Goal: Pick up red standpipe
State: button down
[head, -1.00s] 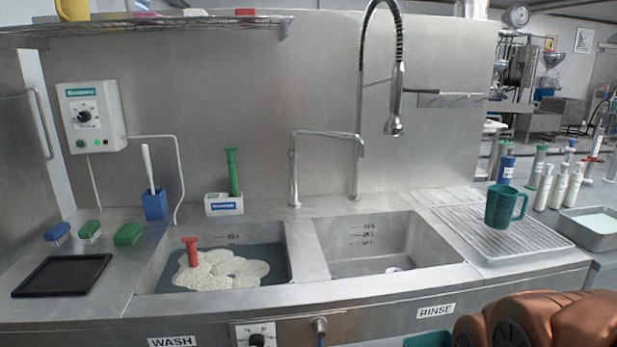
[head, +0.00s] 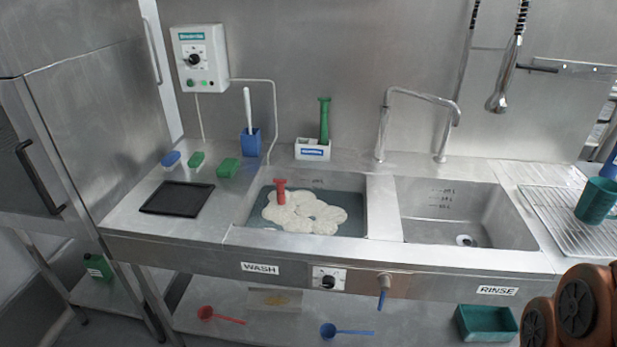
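The red standpipe (head: 281,190) stands upright in the left part of the wash basin (head: 355,215), its top above the water and white foam (head: 305,213). Its lower part is hidden by the foam and water. My gripper is not in the picture; only brown, rounded parts of my arm (head: 575,310) show at the lower right.
The rinse basin (head: 465,210) is to the right, with a tap (head: 385,130) behind. A hanging sprayer (head: 500,90) and a green jug (head: 597,200) are further right. Ladles (head: 345,331) lie on the lower shelf.

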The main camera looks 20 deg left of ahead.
aim_at(280, 183)
jog(key=u, duration=0.35)
jog(key=k, duration=0.5)
jog(key=u, duration=1.65)
jog(key=i, duration=1.8)
jog(key=z, duration=0.45)
